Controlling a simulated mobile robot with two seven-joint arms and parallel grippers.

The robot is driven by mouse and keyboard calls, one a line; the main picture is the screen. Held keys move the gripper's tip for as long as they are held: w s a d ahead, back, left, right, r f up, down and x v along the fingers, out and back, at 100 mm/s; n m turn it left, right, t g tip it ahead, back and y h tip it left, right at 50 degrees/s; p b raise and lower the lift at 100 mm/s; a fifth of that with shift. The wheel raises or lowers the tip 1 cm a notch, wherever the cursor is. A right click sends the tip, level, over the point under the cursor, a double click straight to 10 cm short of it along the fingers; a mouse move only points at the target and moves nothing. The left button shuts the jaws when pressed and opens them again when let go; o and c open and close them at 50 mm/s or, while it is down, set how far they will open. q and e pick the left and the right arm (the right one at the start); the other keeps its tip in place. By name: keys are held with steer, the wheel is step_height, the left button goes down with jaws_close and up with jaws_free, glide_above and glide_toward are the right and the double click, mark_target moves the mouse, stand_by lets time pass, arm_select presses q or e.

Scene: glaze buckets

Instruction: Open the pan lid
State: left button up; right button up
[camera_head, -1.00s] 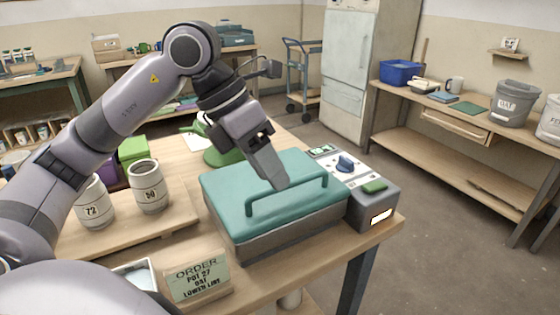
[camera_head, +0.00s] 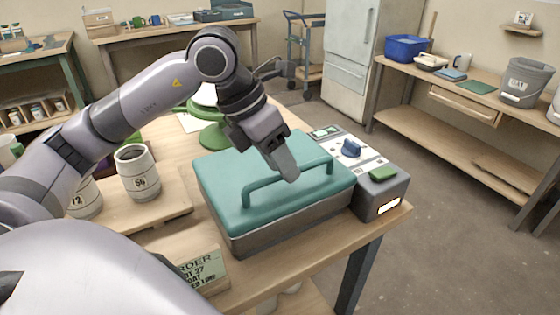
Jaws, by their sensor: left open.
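The pan is a grey rectangular box (camera_head: 300,222) on the wooden table. Its flat teal lid (camera_head: 222,172) lies closed on it. A teal bar handle (camera_head: 262,187) runs across the lid top. My left gripper (camera_head: 288,174) comes down from above at the middle of the handle. Its fingers overlap the bar in the picture; whether they straddle or touch it I cannot tell. It is open, and part of the handle is hidden behind it. My right gripper is not in view.
A control box with a blue knob (camera_head: 350,148) and a green button (camera_head: 382,174) stands right of the pan. Number-marked cups (camera_head: 138,176) stand on a wooden board at left. An order card (camera_head: 203,268) is in front. A green round stand (camera_head: 212,133) is behind.

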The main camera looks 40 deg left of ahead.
arm_select(q)
steer(key=shift+f, duration=0.15)
jaws_close()
